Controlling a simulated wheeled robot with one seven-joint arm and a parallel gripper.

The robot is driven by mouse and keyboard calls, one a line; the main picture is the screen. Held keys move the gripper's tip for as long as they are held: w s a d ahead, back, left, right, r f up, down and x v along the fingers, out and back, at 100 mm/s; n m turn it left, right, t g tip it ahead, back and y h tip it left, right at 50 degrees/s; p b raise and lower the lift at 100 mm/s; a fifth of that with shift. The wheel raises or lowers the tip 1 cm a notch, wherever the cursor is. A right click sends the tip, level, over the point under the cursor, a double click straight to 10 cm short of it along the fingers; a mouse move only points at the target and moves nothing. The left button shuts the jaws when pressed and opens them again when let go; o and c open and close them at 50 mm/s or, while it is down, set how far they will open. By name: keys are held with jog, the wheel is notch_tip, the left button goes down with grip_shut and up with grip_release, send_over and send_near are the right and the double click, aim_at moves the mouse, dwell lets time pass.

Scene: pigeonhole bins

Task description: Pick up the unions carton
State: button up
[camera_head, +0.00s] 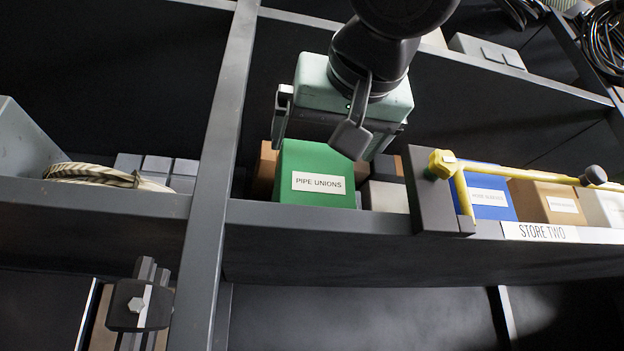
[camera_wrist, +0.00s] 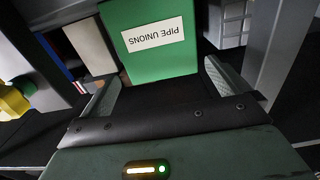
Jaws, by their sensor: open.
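The unions carton (camera_head: 312,181) is a green box with a white PIPE UNIONS label, standing on the shelf just right of a grey upright. My gripper (camera_head: 325,145) is above and in front of it, its body covering part of the space over the carton. In the wrist view the carton (camera_wrist: 150,58) appears rotated, with its near edge between the two finger pads of my gripper (camera_wrist: 160,85). The fingers are open, one on each side. I cannot tell whether either pad touches the carton.
A grey block with a yellow bar (camera_head: 465,185) stands on the shelf edge to the right. A blue box (camera_head: 490,198) and a brown box (camera_head: 545,203) sit behind the bar. A pale box (camera_head: 386,197) is close to the carton's right. The grey upright (camera_head: 215,165) is close to its left.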

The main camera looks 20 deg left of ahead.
aim_at(311, 173)
jog(key=p+x, duration=0.4)
jog(key=x, duration=0.5)
jog(key=shift+f, duration=0.15)
jog(key=shift+d, duration=0.1)
jog(key=shift+s, duration=0.1)
jog(key=c, duration=0.9)
